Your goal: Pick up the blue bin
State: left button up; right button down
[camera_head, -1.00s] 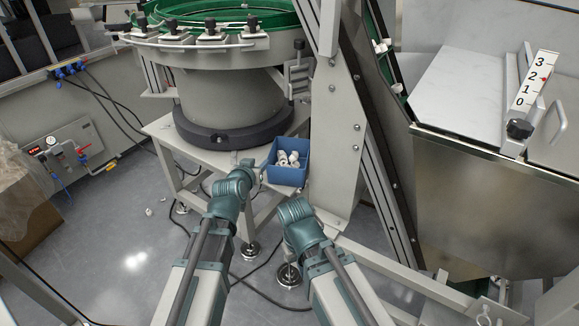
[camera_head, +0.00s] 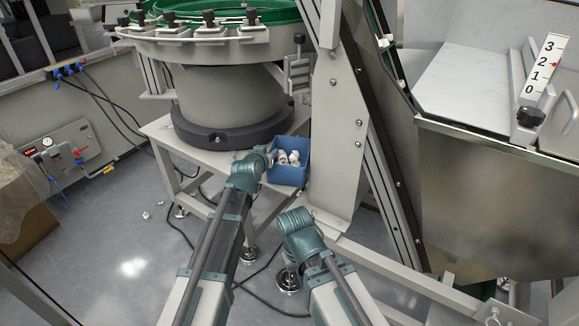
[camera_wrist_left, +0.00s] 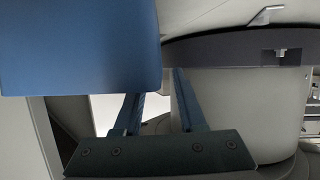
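The blue bin (camera_head: 288,175) stands at the right corner of the pale table under the bowl feeder, with several white parts (camera_head: 289,158) inside. My left gripper (camera_head: 271,157) is at the bin's upper left edge in the head view, partly hidden by its own wrist. In the left wrist view the bin (camera_wrist_left: 80,45) fills the upper left, close to the fingers. The two fingers are apart, and the bin hides the left fingertip. I cannot tell whether they touch the bin. My right arm points at the area below the bin; its gripper does not show.
The bowl feeder's round base (camera_head: 230,130) stands on the table (camera_head: 200,160) just left of the bin. A slanted conveyor frame (camera_head: 335,140) rises close on the bin's right. A metal hopper (camera_head: 480,190) stands farther right. Small white pieces lie on the floor at left.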

pick_arm(q)
jog(key=shift+w+d+f, duration=0.15)
jog(key=shift+w+f, duration=0.15)
jog(key=shift+w, duration=0.25)
jog(key=shift+r, duration=0.1)
grip_shut()
dwell(0.9)
